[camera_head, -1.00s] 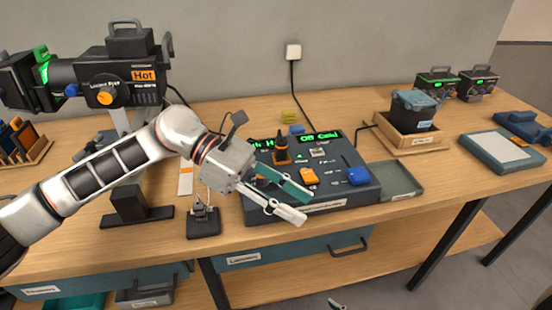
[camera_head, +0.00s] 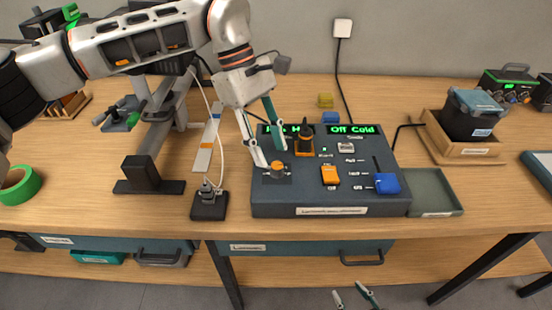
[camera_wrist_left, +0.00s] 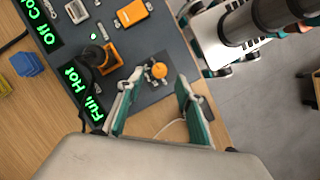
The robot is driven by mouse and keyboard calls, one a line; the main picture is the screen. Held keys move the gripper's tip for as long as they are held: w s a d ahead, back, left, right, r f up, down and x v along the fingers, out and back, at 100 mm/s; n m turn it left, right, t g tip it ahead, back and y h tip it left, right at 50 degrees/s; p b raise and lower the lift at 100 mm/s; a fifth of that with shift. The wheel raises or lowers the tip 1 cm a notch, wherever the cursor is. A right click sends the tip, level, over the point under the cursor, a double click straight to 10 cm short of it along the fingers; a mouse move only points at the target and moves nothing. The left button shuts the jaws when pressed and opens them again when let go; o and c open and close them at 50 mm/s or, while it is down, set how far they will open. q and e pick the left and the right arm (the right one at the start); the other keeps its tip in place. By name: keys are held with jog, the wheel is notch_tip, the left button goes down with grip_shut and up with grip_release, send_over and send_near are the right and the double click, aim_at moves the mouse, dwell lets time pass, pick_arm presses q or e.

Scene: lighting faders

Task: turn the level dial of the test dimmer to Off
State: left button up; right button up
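A dark console (camera_head: 330,200) stands on the bench with green displays reading "Off Cold" and, partly covered, "Full Hot". An orange round dial (camera_head: 278,167) sits on a dark plate at its front left; I take it for the level dial. The dial also shows in the left wrist view (camera_wrist_left: 159,71), where its pointer setting is too small to read. My left gripper (camera_head: 272,157) is open, pointing down at the dial. In the wrist view its fingertips (camera_wrist_left: 157,83) lie either side of the dial; contact cannot be told. My right gripper (camera_head: 350,295) is open, low before the bench.
An orange-based black knob (camera_head: 305,142), an orange fader (camera_head: 329,175) and a blue one (camera_head: 387,183) are on the console. A small cabled block (camera_head: 209,205) stands left of it, a shallow tray (camera_head: 436,188) right. Green tape (camera_head: 20,185) lies far left.

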aim_at(276, 165)
pick_arm(q)
jog(key=shift+x, duration=2)
jog(key=shift+d, duration=0.1)
grip_shut()
